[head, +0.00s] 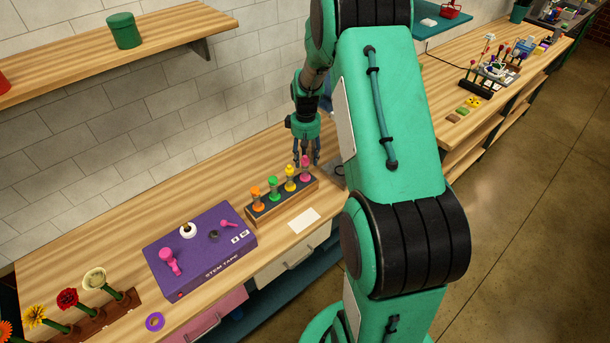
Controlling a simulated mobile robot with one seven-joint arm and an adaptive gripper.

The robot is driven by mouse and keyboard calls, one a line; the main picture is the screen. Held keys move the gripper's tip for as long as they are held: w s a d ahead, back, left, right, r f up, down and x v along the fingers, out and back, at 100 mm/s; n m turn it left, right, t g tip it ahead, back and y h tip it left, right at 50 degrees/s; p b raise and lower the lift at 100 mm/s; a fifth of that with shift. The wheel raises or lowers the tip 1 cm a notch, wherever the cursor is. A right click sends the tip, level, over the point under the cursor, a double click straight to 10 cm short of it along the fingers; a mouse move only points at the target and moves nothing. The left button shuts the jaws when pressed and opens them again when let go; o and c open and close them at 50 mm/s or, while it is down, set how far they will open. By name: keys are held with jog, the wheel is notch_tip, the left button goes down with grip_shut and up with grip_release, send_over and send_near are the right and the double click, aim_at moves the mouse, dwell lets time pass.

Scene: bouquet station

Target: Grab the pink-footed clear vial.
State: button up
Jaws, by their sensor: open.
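A small wooden rack (264,214) on the workbench holds a row of upright vials. At its right end stands the vial with pink parts (305,174); its clear part is too small to make out. My gripper (307,161) points down with its fingers open, right over this vial. The fingers appear to be on either side of its top; I cannot tell whether they touch it. The other vials in the rack are orange (257,198), green (274,187) and yellow (290,179).
A purple stem tape box (200,250) stands left of the rack. A white card (304,221) lies in front of the rack. My arm hides the bench to the right.

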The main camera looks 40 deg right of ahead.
aim_at(305, 170)
jog(key=shift+f, duration=0.1)
jog(key=shift+w+f, duration=0.2)
jog(key=shift+f, duration=2.35)
grip_shut()
jog(key=shift+r, duration=0.1)
